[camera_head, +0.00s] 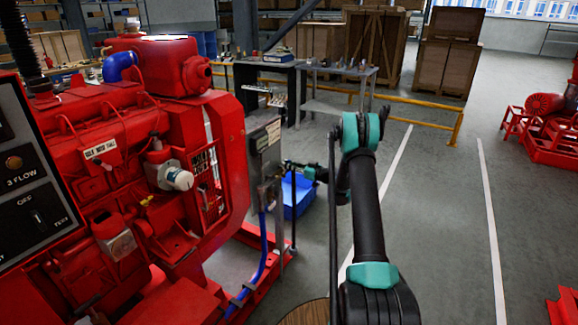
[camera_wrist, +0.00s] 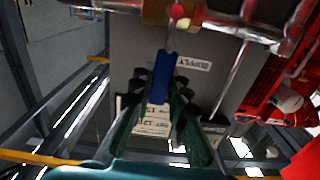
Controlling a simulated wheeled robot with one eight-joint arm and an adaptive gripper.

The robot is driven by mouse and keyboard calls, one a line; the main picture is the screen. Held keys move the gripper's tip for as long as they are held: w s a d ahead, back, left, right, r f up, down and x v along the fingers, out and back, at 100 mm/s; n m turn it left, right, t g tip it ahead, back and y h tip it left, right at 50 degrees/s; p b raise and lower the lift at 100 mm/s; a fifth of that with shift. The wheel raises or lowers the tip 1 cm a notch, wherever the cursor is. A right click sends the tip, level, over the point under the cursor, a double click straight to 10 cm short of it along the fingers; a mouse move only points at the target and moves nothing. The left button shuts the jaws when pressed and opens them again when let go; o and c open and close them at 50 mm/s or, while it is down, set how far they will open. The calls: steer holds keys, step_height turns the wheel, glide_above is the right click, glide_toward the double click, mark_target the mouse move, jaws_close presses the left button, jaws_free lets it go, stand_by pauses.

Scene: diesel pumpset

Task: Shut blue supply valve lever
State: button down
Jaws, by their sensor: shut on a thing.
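The blue supply valve lever (camera_wrist: 161,78) shows in the wrist view, reaching from a brass valve body (camera_wrist: 156,10) on a metal pipe (camera_wrist: 235,28). It points across the pipe in that view. My gripper (camera_wrist: 165,88) has its dark fingers on both sides of the lever's blue grip, shut on it. A small white supply label (camera_wrist: 193,63) appears upside down beside the lever. In the head view my gripper (camera_head: 288,168) is at the grey valve panel (camera_head: 264,150); the lever there is too small and covered to make out.
The red diesel engine (camera_head: 150,130) fills the left side. A blue hose (camera_head: 262,250) runs down from the panel to the red base frame. A blue bin (camera_head: 298,195) stands on the floor behind my gripper. Open floor (camera_head: 445,220) lies to the right.

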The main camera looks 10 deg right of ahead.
steer(key=shift+s, duration=0.1)
steer(key=c, duration=1.4)
jaws_free()
steer(key=shift+c, duration=0.2)
steer(key=v, duration=1.2)
